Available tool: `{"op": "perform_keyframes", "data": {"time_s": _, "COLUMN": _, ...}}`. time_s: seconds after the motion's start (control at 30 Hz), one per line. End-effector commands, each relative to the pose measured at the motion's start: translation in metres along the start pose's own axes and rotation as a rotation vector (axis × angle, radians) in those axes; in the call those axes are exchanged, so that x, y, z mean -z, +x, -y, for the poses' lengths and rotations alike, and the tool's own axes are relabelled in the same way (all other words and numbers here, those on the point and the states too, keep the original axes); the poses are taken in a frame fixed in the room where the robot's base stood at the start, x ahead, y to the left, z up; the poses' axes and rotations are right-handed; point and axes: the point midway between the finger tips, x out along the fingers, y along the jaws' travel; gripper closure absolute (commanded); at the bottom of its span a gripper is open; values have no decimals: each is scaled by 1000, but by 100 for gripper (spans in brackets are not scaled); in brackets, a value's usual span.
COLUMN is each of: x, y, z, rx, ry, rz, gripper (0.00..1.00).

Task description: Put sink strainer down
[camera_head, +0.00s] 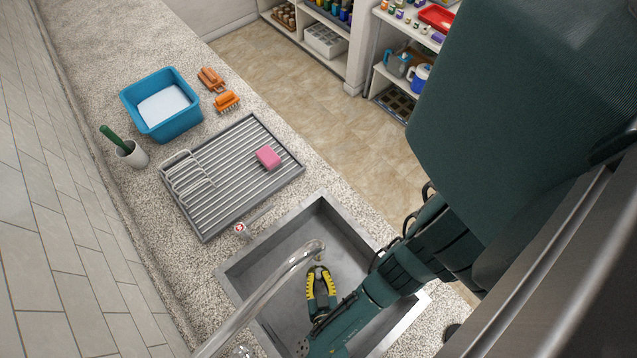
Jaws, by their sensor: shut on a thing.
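My gripper (319,270), with yellow and black fingers, is over the grey metal sink (281,258), near the end of the curved tap. Its fingers come together on something small at their tips, which I take to be the sink strainer. The strainer's shape cannot be made out, as it is tiny and partly covered by the fingers and the tap end. I cannot tell whether it touches the sink floor.
The tap (268,287) arches over the sink close to my gripper. A ribbed drying rack (225,205) bears a pink sponge (268,157). Beyond are a blue basin (133,108), orange brushes (226,101) and a cup (133,156). A red-and-white item (241,229) lies beside the sink.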

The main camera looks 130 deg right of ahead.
Motion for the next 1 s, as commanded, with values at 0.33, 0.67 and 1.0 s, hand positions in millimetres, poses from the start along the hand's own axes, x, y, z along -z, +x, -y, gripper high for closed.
{"op": "perform_keyframes", "data": {"time_s": 0.33, "x": -6, "y": 3, "z": 0, "rx": 0, "ry": 0, "rz": 0, "gripper": 100}}
{"op": "perform_keyframes", "data": {"time_s": 0.67, "x": -5, "y": 3, "z": 0, "rx": 0, "ry": -1, "rz": 0, "gripper": 60}}
{"op": "perform_keyframes", "data": {"time_s": 1.0, "x": -3, "y": -38, "z": 2, "rx": 8, "ry": -1, "rz": 3, "gripper": 60}}
